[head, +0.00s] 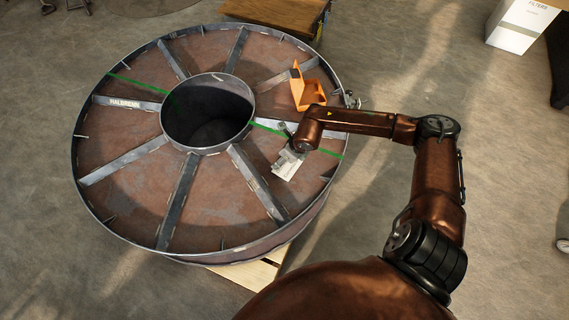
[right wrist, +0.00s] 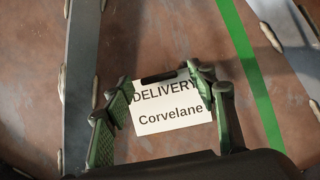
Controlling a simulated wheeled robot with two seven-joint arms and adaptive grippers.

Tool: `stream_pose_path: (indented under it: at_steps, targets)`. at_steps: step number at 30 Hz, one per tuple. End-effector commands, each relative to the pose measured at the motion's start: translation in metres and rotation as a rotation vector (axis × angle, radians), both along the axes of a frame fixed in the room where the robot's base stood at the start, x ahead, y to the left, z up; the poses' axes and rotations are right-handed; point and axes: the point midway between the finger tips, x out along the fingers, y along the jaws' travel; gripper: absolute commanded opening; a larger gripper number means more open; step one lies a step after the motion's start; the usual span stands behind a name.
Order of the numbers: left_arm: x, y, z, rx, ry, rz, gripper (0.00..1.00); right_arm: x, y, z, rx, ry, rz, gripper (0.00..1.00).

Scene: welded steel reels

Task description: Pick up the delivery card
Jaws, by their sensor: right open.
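The delivery card (right wrist: 172,117) is white with dark print reading "DELIVERY Corvelane". It lies on the rusty brown face of the steel reel (head: 130,190), between two spokes and beside a green stripe. The card also shows in the head view (head: 287,168), partly covered by my right gripper (head: 290,152). In the right wrist view my right gripper (right wrist: 163,88) is open, its green-padded fingers on either side of the card. A dark slot or clip shows at the card's top edge. I cannot tell whether the fingers touch the card. My left gripper is not in view.
An orange angled bracket (head: 308,92) stands on the reel near my right forearm. Raised spokes (head: 258,184) and the reel's rim surround the card. The reel's centre is an open hole (head: 208,115). A white box (head: 521,24) stands at the back right.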

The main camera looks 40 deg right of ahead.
Motion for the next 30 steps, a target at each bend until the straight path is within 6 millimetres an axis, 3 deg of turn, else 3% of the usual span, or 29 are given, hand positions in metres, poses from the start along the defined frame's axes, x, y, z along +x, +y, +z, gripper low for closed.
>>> stream_pose_path:
  at_steps: [4, 24, 30]
  targets:
    - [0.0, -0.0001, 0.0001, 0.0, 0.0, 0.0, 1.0, 0.0001, 0.0002, 0.0006, 0.0, -0.001, 0.0, 0.52]
    - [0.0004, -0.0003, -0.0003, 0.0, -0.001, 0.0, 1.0, -0.0001, 0.0004, 0.0005, 0.001, -0.001, 0.0, 0.07]
    - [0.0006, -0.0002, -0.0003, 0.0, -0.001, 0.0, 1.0, -0.0001, 0.0004, 0.0006, 0.001, 0.0, 0.0, 0.07]
